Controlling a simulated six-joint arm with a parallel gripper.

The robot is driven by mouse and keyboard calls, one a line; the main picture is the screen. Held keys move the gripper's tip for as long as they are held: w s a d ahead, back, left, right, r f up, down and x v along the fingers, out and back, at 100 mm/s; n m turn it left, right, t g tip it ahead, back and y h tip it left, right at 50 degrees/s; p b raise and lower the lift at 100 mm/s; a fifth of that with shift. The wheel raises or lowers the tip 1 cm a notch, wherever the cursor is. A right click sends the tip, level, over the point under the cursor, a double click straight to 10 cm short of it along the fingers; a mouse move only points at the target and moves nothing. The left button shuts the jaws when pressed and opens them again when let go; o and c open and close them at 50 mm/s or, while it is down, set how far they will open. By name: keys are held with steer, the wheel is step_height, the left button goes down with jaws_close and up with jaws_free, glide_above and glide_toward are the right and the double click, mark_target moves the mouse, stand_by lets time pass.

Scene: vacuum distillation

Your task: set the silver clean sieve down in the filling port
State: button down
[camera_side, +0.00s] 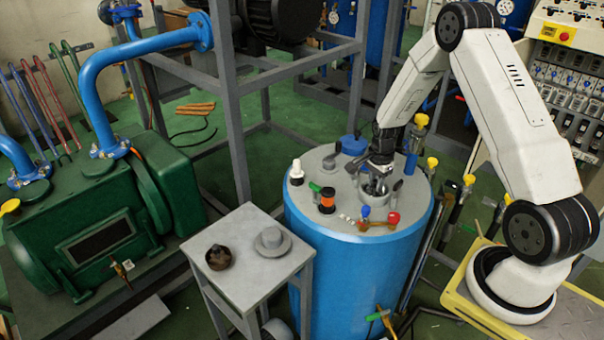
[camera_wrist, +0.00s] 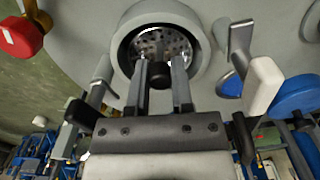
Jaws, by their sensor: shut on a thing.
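The silver clean sieve (camera_wrist: 151,43) shows in the wrist view as a shiny perforated disc inside the round grey collar of the filling port (camera_wrist: 200,36). My gripper (camera_wrist: 160,78) is above it, its two fingers shut on a dark upright part of the sieve. In the side view my gripper (camera_side: 379,172) points down at the filling port (camera_side: 374,193) on top of the blue tank. The fingers and collar hide part of the sieve, and I cannot tell whether it rests on the port's seat.
A red valve handle (camera_side: 393,218) and an orange-black fitting (camera_side: 327,201) are on the tank top. A small grey table (camera_side: 244,279) holds a dark brown sieve-like part (camera_side: 220,257) and a grey lid (camera_side: 272,241).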

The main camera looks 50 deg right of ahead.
stand_by(0.4)
jaws_free()
stand_by(0.4)
steer(key=shift+r, duration=0.15)
stand_by(0.3)
steer(key=shift+r, duration=3.35)
steer(key=s+a+r+n+t, duration=0.1)
steer(key=s+a+r+n, duration=0.1)
steer(key=a+n, duration=0.4)
steer(key=s+a+r+n, duration=0.3)
steer(key=s+a+n, duration=0.1)
steer(key=a+n, duration=0.3)
steer(key=s+a+r+n+t, duration=0.1)
steer(key=s+a+r+n, duration=0.2)
steer(key=a+n, duration=0.4)
steer(key=s+a, duration=0.1)
steer(key=a, duration=0.2)
steer(key=shift+r+t, duration=0.15)
steer(key=shift+t, duration=0.15)
